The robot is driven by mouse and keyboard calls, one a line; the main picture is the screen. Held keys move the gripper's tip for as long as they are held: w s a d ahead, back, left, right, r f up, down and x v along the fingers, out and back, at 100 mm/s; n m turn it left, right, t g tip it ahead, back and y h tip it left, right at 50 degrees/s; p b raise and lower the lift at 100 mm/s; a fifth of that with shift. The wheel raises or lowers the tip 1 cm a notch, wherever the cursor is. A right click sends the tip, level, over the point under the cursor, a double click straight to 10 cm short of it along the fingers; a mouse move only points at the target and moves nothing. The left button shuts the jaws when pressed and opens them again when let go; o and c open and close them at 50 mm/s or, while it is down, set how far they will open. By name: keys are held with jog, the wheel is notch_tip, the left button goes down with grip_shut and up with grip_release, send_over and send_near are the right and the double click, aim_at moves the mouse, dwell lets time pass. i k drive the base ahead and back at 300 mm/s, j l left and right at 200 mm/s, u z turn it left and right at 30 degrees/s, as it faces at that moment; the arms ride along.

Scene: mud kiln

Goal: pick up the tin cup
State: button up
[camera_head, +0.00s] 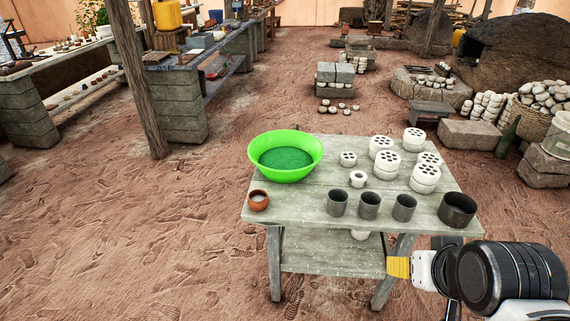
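Three dark grey metal cups stand upright in a row along the front of the wooden table: the left cup (337,204), the middle cup (369,206) and the right cup (404,208). A wider dark metal pot (457,211) stands to their right, near the table's right corner. I cannot tell which of these is meant by the tin cup. My gripper (397,267) is at the lower right, in front of the table's front edge and lower in the picture than the cups. Its yellow tip points left. It appears apart from all the cups, and its finger opening is not clear.
The table (300,208) also holds a green basin (286,146), a small clay pot (258,200) and several white perforated pieces (424,178). A wooden post (138,80) and workbench (175,95) stand at left. Bare ground lies left of the table.

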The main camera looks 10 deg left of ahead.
aim_at(337, 198)
jog(key=j, duration=1.65)
jog(key=i+z, duration=0.05)
